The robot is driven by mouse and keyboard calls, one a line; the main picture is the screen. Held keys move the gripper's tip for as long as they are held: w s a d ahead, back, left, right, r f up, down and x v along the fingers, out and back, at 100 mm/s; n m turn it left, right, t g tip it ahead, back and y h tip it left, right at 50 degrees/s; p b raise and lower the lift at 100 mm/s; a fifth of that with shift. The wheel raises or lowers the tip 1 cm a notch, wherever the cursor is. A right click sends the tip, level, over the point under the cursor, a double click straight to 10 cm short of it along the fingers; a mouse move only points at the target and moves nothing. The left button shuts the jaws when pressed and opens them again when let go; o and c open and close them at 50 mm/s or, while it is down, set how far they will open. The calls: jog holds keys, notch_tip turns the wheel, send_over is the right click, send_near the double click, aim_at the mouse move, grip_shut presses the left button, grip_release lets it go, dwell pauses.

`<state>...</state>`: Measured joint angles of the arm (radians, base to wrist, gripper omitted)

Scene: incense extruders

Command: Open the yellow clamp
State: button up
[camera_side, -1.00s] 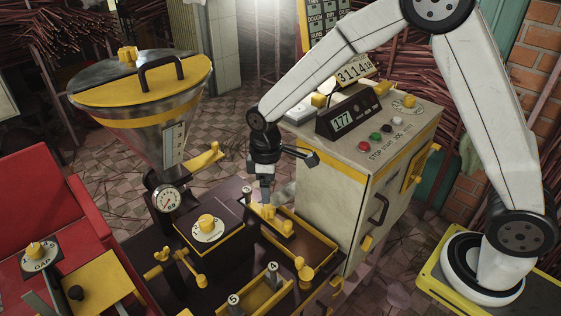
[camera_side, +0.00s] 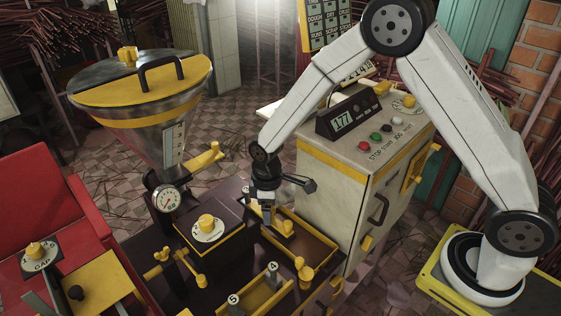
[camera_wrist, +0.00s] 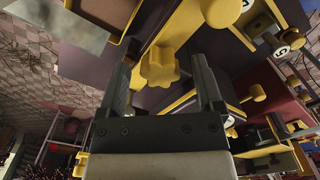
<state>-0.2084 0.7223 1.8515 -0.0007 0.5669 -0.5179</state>
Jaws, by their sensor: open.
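My gripper (camera_side: 267,217) points down over the dark machine bed, at the left end of the yellow-edged tray. In the wrist view my gripper (camera_wrist: 159,62) is open, with one dark finger on each side of a yellow lobed knob (camera_wrist: 158,69). This knob looks like the yellow clamp's handle, though I cannot be sure. The knob stands between the fingers with visible gaps, and neither finger clearly touches it. In the side view the fingers largely hide it. A second yellow knob (camera_side: 284,228) stands just right of the fingertips.
The yellow-edged tray (camera_side: 318,238) lies right of my gripper, before the control cabinet (camera_side: 336,190). A yellow dial knob (camera_side: 207,223) and a pressure gauge (camera_side: 167,199) stand left. The metal hopper (camera_side: 150,126) rises behind them. Numbered posts (camera_side: 272,270) stand in front.

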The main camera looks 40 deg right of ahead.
grip_shut()
jog(key=shift+n, duration=0.4)
jog(key=n, duration=1)
dwell(0.4)
jog(key=shift+n, duration=0.3)
dwell(0.3)
